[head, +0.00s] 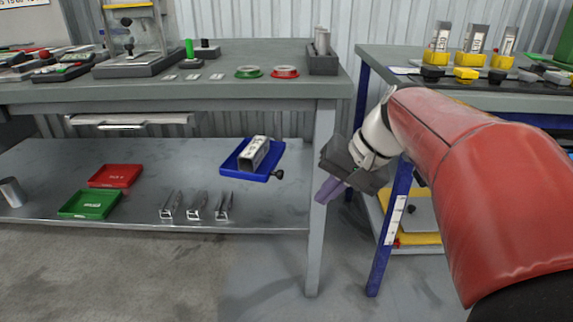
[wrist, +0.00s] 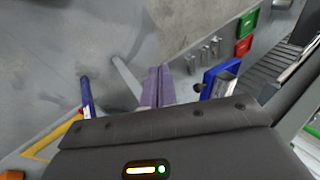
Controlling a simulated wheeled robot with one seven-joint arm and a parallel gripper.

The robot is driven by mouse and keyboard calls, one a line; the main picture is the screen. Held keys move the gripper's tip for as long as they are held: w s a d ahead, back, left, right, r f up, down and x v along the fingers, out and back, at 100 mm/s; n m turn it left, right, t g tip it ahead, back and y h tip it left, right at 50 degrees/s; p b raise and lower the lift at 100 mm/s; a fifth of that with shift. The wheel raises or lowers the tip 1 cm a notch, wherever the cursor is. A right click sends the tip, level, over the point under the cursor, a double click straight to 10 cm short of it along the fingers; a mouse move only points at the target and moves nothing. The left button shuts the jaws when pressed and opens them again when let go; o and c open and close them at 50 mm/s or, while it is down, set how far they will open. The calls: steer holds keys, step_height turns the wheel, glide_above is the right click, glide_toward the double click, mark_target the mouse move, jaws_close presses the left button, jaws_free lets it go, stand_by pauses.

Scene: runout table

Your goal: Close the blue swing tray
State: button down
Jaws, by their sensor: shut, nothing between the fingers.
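The blue swing tray (head: 232,163) is under the left table, at the right part of the lower shelf. It sits at an angle, and a silver square tube (head: 254,153) with a label lies on it. A black knob (head: 278,174) is at its right corner. The tray also shows in the wrist view (wrist: 209,78), right of my fingers. My gripper (head: 326,193) is right of the tray, by the table's front leg, and apart from the tray. Its purple fingers, also in the wrist view (wrist: 158,74), are shut and empty. The tray's pivot cannot be made out.
The table leg (head: 321,210) stands between my gripper and the shelf space. A red tray (head: 116,176), a green tray (head: 89,204) and metal tube pieces (head: 197,206) are on the lower shelf (head: 270,212). A blue leg (head: 389,235) of the right table stands close right of my gripper.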

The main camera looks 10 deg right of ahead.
steer(key=w+d+r+m+t+y, duration=0.1)
steer(key=w+d+r+y, duration=0.2)
steer(key=w+d, duration=0.5)
steer(key=w+a+f, duration=0.5)
steer(key=a+f, duration=0.1)
steer(key=a, duration=0.4)
steer(key=shift+f, duration=0.15)
steer(key=shift+w+a, duration=0.1)
steer(key=shift+a, duration=0.2)
